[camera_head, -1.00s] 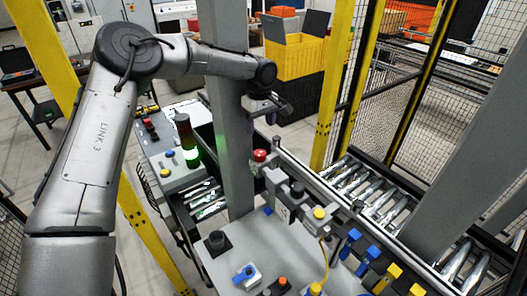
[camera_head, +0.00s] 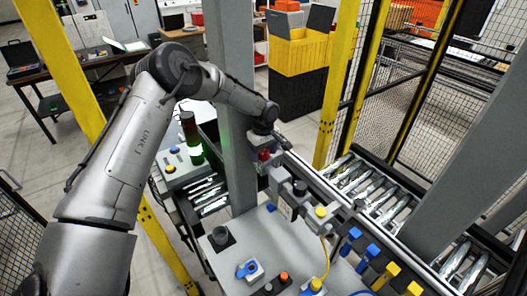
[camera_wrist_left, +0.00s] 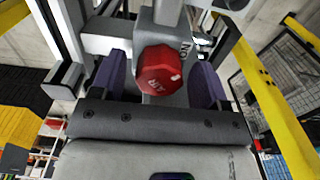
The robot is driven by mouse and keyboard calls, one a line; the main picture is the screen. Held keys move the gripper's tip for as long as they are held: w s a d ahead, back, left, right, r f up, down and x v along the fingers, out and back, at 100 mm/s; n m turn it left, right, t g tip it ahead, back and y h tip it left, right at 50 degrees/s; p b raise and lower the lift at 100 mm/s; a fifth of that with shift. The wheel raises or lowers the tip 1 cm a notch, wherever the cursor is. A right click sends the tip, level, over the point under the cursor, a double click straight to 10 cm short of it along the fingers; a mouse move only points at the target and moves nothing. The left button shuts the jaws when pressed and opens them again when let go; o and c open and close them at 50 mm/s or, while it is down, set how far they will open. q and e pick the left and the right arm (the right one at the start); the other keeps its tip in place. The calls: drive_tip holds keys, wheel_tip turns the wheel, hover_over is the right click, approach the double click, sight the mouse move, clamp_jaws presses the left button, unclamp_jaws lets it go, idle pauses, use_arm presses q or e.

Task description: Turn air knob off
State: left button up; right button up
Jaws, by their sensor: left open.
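The air knob is the red knob (camera_wrist_left: 158,72) with white lettering in the left wrist view. It sits on a grey fitting near the picture's middle. In the head view the red knob (camera_head: 264,155) shows small beside the grey post, just below my left gripper (camera_head: 263,147). In the wrist view my left gripper (camera_wrist_left: 160,82) is open, with one dark purple finger on each side of the knob. Narrow gaps show between fingers and knob; I cannot tell how deep the fingers reach. My right gripper is not in view.
A grey post (camera_head: 237,110) stands close to the left of the knob. A signal tower (camera_head: 191,137) lit green stands on a control box left of the post. A roller conveyor (camera_head: 365,185) runs at right. A yellow bin (camera_head: 299,52) is behind.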

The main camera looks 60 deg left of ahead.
use_arm(q)
drive_tip(key=shift+c, duration=0.5)
drive_tip(key=c, duration=0.8)
drive_tip(key=shift+f+m+b, duration=0.15)
drive_tip(key=shift+m+b, duration=0.35)
drive_tip(key=shift+b, duration=0.4)
drive_tip(key=shift+m+b, duration=1.1)
drive_tip(key=shift+b, duration=0.1)
drive_tip(key=shift+m+b, duration=0.65)
drive_tip(key=shift+m, duration=0.35)
drive_tip(key=shift+c, duration=0.2)
drive_tip(key=shift+m+b, duration=0.35)
drive_tip(key=shift+m, duration=0.55)
drive_tip(key=shift+r+m, duration=0.2)
drive_tip(key=shift+m, duration=0.1)
drive_tip(key=o, duration=0.9)
